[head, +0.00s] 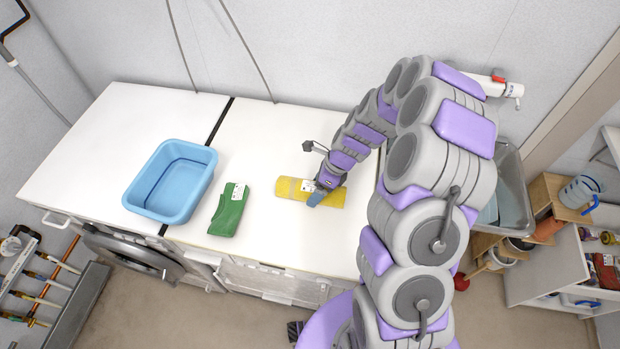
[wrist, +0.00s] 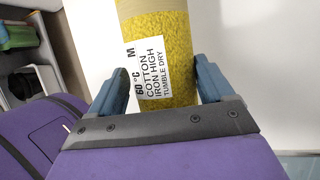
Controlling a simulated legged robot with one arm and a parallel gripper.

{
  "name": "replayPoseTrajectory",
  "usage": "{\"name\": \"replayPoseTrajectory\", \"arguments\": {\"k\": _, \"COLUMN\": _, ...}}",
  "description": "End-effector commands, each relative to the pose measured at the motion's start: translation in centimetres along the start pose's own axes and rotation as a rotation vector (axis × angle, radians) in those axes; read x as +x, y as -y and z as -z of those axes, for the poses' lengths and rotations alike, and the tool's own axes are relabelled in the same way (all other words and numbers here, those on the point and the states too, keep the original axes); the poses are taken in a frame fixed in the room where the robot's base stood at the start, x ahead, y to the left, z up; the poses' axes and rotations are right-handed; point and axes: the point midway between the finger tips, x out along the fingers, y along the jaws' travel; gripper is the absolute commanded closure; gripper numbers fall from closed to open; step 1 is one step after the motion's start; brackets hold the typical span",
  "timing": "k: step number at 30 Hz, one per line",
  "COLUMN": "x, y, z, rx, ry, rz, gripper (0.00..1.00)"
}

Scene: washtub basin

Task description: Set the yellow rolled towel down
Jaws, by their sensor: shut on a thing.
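The yellow rolled towel (head: 296,189) lies on or just above the white worktop, right of the green cloth; I cannot tell whether it touches the surface. My gripper (head: 318,196) is at its right part, and the arm comes in from the right. In the wrist view the towel (wrist: 180,45) runs between the two blue fingers (wrist: 165,85), with a white care label reading cotton, iron high, tumble dry. The gripper is shut on the towel. The towel's far end is out of the wrist view.
A green folded cloth (head: 229,212) with a white tag lies left of the towel. A blue basin (head: 184,213) stands further left on the white worktop (head: 90,140). A metal sink (head: 511,175) is at the right, behind my arm. The worktop behind the towel is clear.

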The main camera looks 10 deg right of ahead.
Motion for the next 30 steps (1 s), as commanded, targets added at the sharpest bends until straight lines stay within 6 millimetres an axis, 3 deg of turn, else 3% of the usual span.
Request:
{"name": "replayPoseTrajectory", "arguments": {"k": 7, "x": -0.2, "y": -0.6, "z": 0.7, "rx": -0.001, "ry": 0.000, "rz": -0.001, "gripper": 0.60}}
{"name": "replayPoseTrajectory", "arguments": {"k": 14, "x": -0.9, "y": 0.2, "z": 1.0, "rx": -0.102, "ry": -0.025, "rz": -0.040, "gripper": 0.60}}
{"name": "replayPoseTrajectory", "arguments": {"k": 23, "x": -4.4, "y": 2.4, "z": 1.4, "rx": -0.558, "ry": -0.131, "rz": -0.226, "gripper": 0.60}}
{"name": "replayPoseTrajectory", "arguments": {"k": 30, "x": -8.6, "y": 3.8, "z": 0.0, "rx": -1.061, "ry": -0.249, "rz": -0.433, "gripper": 0.60}}
